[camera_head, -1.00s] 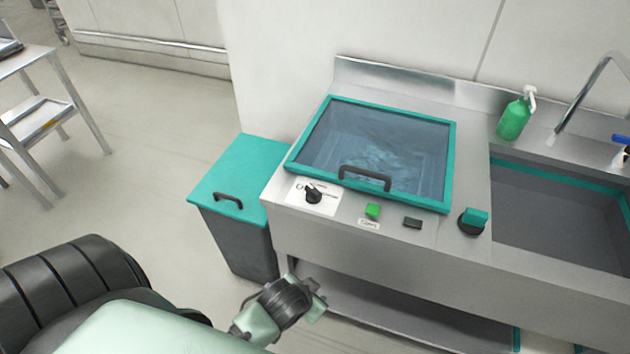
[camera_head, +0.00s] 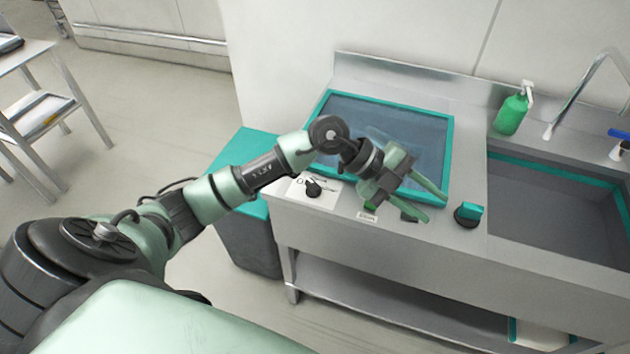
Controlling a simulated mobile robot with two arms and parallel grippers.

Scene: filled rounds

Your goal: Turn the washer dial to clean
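The washer has a teal-framed glass lid (camera_head: 400,101), closed and set in the steel counter. A black dial (camera_head: 314,189) sits on a white label plate (camera_head: 328,199) at the counter's front left; its markings are too small to read. My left gripper (camera_head: 436,208) is over the front right part of the lid and front panel, right of the dial and apart from it. Its two fingers are spread with nothing seen between them. The gripper and wrist hide the lid's handle and part of the green button (camera_head: 370,206). My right gripper is not in view.
Further right are a sink (camera_head: 550,215), a faucet (camera_head: 572,100) and a green soap bottle (camera_head: 512,113). A teal-lidded bin (camera_head: 245,150) stands left of the counter, partly behind my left arm.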

